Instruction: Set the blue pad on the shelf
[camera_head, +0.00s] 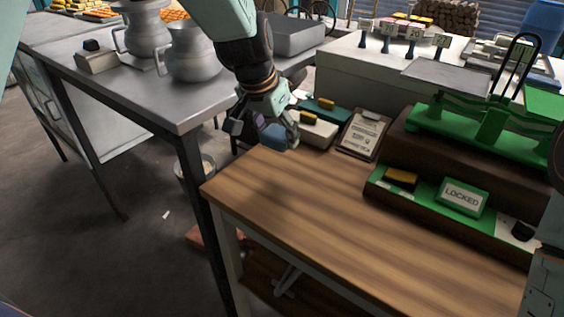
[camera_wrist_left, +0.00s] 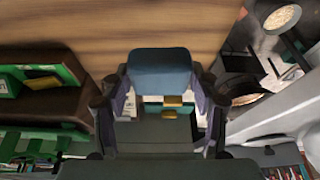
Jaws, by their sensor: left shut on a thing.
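My left gripper (camera_head: 265,131) is over the far left corner of the wooden table, shut on a blue pad (camera_head: 275,138). In the left wrist view the pad (camera_wrist_left: 160,70) sits between both fingers, its blue face showing. Part of it is hidden by the fingers in the head view. A dark brown stepped shelf (camera_head: 420,157) stands on the right of the table, apart from the pad. My right gripper is not in view.
A green balance (camera_head: 487,125) stands on the shelf's upper step, and a "LOCKED" sign (camera_head: 461,196) is on its lower step. The wooden tabletop (camera_head: 300,200) is clear in front. Metal pots (camera_head: 195,52) stand on the left table.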

